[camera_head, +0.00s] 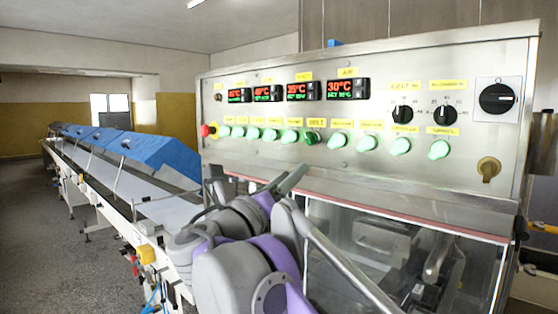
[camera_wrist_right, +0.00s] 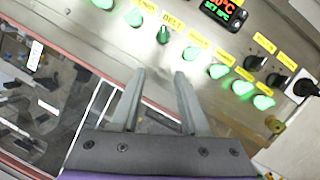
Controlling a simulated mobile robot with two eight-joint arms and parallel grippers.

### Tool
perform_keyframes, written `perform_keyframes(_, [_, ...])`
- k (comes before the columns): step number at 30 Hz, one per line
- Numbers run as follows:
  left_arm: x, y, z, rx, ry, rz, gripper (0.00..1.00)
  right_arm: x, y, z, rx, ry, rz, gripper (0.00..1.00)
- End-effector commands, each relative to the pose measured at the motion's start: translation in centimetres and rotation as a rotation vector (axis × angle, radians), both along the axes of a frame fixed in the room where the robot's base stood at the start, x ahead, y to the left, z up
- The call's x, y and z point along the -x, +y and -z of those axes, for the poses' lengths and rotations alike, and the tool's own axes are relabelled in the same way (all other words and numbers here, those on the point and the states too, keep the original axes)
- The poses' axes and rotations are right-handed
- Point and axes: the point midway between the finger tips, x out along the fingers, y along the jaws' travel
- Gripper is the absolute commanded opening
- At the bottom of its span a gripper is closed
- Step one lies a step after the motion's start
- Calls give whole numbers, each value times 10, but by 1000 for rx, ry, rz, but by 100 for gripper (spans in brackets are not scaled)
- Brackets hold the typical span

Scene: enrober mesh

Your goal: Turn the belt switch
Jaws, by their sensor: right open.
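The belt switch (camera_head: 311,138) is a dark green knob under the yellow BELT label (camera_head: 316,123), in the row of switches on the steel control panel. Its neighbours are lit pale green. In the right wrist view the belt switch (camera_wrist_right: 163,35) stands upper middle, beyond the gap between my fingertips. My right gripper (camera_head: 292,176) is below and in front of the panel in the head view. In the right wrist view its two fingers (camera_wrist_right: 158,78) are apart with nothing between them, not touching the switch. My left gripper is not in view.
Lit green switches (camera_head: 289,137) flank the belt switch closely. Red displays (camera_head: 304,91) sit above, and black rotary knobs (camera_head: 402,113) to the right. A red emergency button (camera_head: 206,131) is at the left end. A glass-fronted housing (camera_head: 390,250) lies below; a conveyor (camera_head: 110,176) runs back left.

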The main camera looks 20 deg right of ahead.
Motion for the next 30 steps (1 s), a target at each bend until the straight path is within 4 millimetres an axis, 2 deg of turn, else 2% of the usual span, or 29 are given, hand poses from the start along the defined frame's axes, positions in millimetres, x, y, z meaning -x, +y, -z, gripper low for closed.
perform_keyframes(2, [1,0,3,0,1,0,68,-3,7,-14,74,20,6,45])
perform_keyframes(5, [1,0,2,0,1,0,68,-5,7,-23,111,30,13,45])
perform_keyframes(21, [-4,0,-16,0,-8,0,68,-52,-63,-53,109,29,15,45])
perform_keyframes(30, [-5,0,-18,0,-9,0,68,-60,-75,-57,109,30,12,45])
